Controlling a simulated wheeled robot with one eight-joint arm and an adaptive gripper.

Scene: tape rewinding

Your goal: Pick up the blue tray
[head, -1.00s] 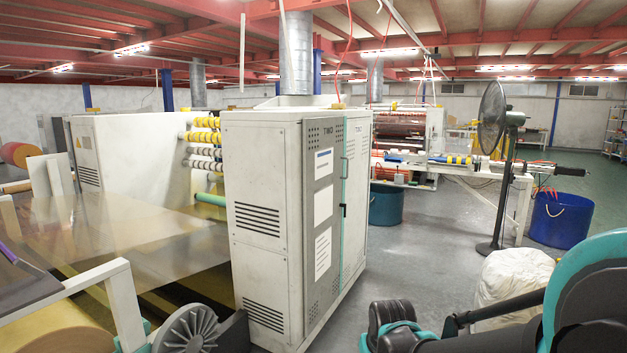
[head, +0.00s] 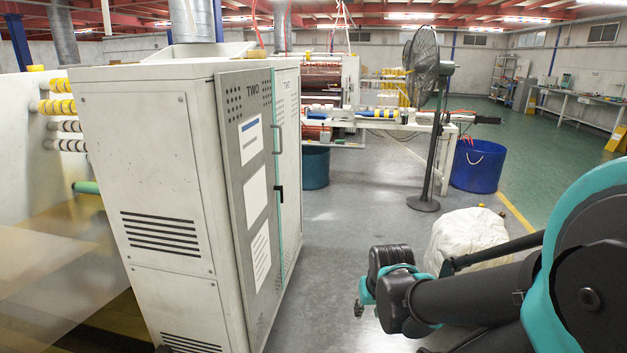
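I cannot make out a blue tray for certain in the head view. A small teal-blue item (head: 566,81) on the far right table is too small to tell. My arm reaches in from the right edge, over the grey floor. A small dark part at the lower end of the arm, at the lower centre, may be a tip of my gripper (head: 359,309). The rest of the gripper is hidden behind the arm, so its opening does not show.
A tall white cabinet (head: 165,200) stands close on the left. A white sack (head: 465,235) lies beyond my arm. A standing fan (head: 424,120), a blue tub (head: 478,166) and a teal tub (head: 315,168) stand farther back. The long table (head: 590,120) is far right.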

